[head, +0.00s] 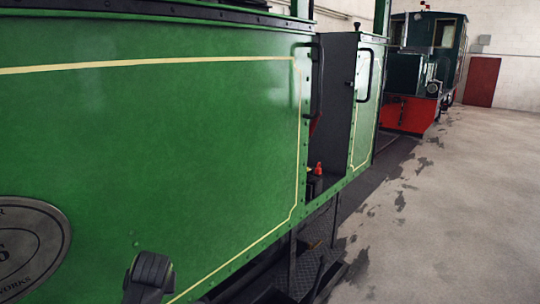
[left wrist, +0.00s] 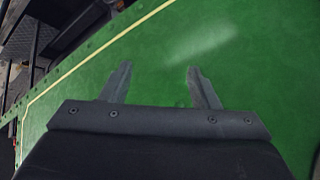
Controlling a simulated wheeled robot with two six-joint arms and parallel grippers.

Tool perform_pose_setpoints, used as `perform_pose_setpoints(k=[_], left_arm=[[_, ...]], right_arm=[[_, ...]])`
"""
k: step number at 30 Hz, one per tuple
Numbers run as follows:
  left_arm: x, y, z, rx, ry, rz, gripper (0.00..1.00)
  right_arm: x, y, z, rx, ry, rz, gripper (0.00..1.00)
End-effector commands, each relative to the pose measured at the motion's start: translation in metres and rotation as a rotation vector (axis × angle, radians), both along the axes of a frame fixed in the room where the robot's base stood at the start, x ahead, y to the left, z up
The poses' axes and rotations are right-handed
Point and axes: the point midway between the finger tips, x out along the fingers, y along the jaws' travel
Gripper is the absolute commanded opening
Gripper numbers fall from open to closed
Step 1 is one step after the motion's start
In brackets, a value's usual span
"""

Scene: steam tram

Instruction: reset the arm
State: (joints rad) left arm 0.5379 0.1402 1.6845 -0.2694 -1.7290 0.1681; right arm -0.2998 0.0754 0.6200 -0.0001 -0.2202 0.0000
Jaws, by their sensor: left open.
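My left gripper (left wrist: 155,84) shows in the left wrist view with its two fingers apart and nothing between them. It faces the green side panel of the steam tram (left wrist: 230,70); I cannot tell how far off the panel is. In the head view a dark part of my arm (head: 149,274) shows at the bottom left, in front of the green tram side (head: 150,150). The gripper fingers are not visible there. My right gripper is in neither view.
The tram has an open doorway with black handrails (head: 317,80) and a dark step (head: 320,270) below. A small red object (head: 318,168) shows inside the doorway. A green and red locomotive (head: 410,115) stands behind. The concrete floor (head: 470,200) at right is clear.

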Motion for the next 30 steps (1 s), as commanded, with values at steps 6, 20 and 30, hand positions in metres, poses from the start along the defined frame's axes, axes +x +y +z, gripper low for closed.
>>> perform_pose_setpoints(k=[6, 20, 30], left_arm=[[-0.089, 0.01, -0.072, -0.046, 0.066, -0.044, 0.55], [-0.284, 0.012, -0.128, -0.136, 0.166, -0.114, 0.55], [-0.364, 0.005, -0.119, -0.171, 0.203, -0.136, 0.55]], right_arm=[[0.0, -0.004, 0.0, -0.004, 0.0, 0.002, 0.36], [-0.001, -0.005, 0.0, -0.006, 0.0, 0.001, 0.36], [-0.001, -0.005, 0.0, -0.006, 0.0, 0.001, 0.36]])
